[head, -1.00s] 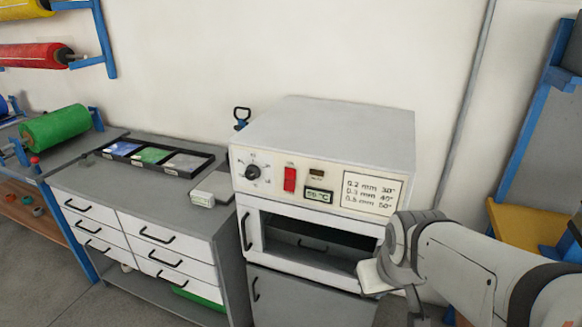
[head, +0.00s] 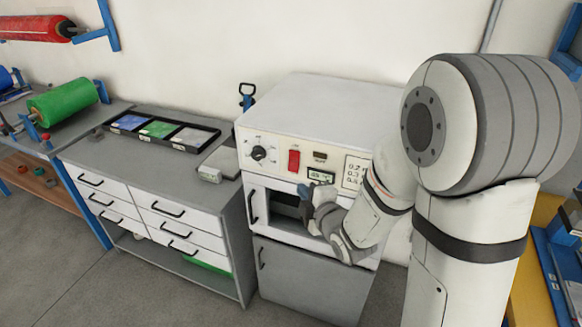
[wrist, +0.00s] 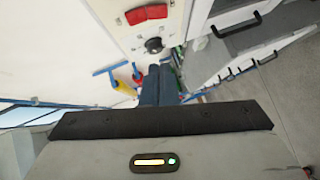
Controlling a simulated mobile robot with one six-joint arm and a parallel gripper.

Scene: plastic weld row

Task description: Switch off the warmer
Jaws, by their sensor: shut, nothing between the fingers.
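The warmer (head: 315,105) is a white box against the wall with a cream front panel. Its panel carries a red rocker switch (head: 294,160), a black dial (head: 259,153) and a small display (head: 321,175). The switch (wrist: 146,14) and the dial (wrist: 154,45) also show at the top of the wrist view. My gripper (head: 304,191) is shut and empty, in front of the warmer and below the switch in the head view. Its closed dark blue fingers show in the wrist view (wrist: 158,72). I see no contact with the switch. My arm hides the panel's right part.
The warmer's door handle (head: 253,206) and open bay lie below the panel. A drawer cabinet (head: 154,212) stands to the left, with a black sample tray (head: 162,131) and a small pale block (head: 210,174) on top. A green roll (head: 63,101) sits farther left.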

